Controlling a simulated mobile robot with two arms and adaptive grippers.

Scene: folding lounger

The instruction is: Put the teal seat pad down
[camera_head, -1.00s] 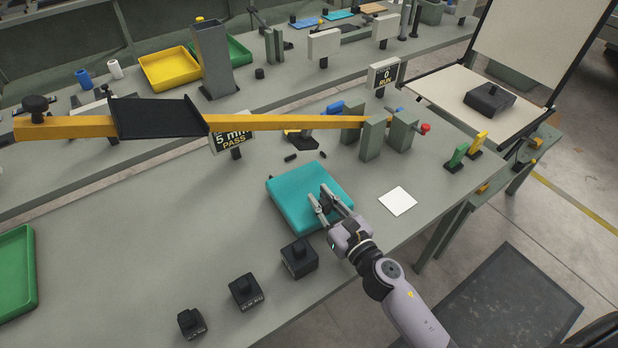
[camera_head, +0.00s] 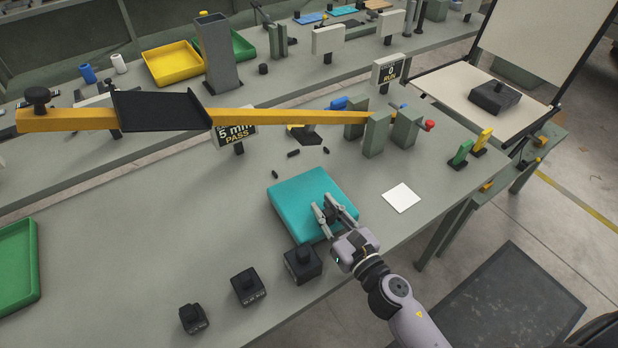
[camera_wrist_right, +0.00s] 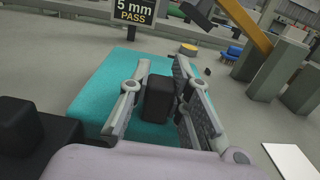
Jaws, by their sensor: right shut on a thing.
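The teal seat pad (camera_head: 296,205) is a flat square block over the grey bench, near its front edge. It lies level, and I cannot tell whether it touches the bench top. My right gripper (camera_head: 334,214) is above the pad, its two fingers on either side of a black upright grip (camera_wrist_right: 158,99) on the pad. The gripper is shut on this grip. The teal top also shows in the right wrist view (camera_wrist_right: 95,95). My left gripper is not in view.
Black blocks (camera_head: 249,287) stand in a row left of the pad, the nearest one close to its front corner. A white square (camera_head: 401,197) lies to the right. A yellow bar (camera_head: 290,122) with a black plate crosses behind.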

